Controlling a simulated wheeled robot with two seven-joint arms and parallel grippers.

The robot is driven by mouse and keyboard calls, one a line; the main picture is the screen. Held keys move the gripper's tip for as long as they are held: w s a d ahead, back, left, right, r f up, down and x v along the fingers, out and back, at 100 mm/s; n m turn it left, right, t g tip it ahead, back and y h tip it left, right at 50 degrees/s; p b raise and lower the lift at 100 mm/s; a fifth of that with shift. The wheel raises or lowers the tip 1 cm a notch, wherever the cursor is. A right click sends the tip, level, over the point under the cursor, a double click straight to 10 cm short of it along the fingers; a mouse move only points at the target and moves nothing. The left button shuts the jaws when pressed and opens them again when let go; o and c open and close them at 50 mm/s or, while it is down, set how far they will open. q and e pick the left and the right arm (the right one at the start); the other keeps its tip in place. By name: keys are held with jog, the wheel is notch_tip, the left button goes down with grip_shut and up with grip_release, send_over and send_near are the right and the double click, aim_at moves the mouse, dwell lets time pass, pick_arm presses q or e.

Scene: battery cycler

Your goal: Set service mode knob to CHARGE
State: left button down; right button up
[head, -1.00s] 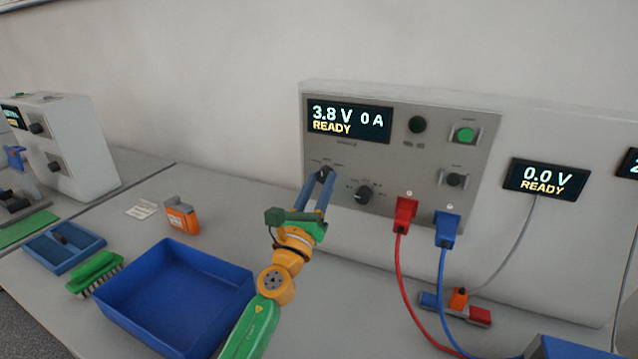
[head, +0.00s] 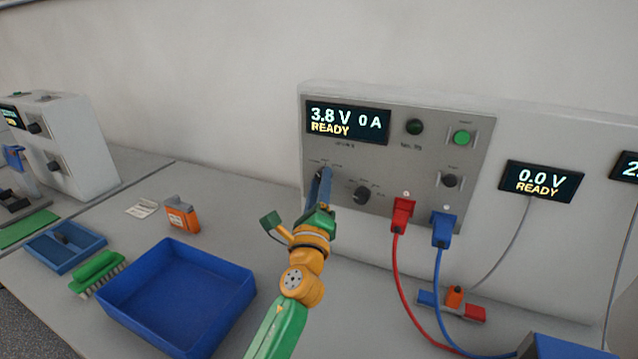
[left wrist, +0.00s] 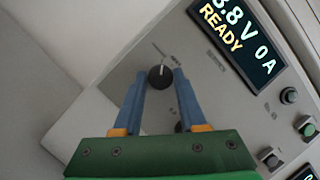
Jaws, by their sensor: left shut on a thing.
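The service mode knob (left wrist: 160,77) is a round black knob with a white pointer mark, on the grey panel of the cycler (head: 432,160). In the left wrist view the blue fingers of my left gripper (left wrist: 161,80) stand on both sides of it, shut on it. In the head view my left gripper (head: 320,180) reaches the panel below the display, and its fingers hide most of this knob. The label print around the knob is too small to read. The display (head: 346,122) shows 3.8 V, 0 A, READY. My right gripper is not in view.
A second black knob (head: 361,195) sits just right of the gripper. Red (head: 402,212) and blue (head: 442,230) plugs with cables stick out lower right. A blue tray (head: 178,290), an orange battery (head: 182,216) and a green brush (head: 97,270) are on the bench.

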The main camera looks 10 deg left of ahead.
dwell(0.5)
pick_arm(q)
jog(key=shift+c, duration=2.3)
grip_release()
jog(key=shift+w+d, duration=0.1)
jog(key=shift+f, duration=0.1)
jog(key=v, duration=0.7)
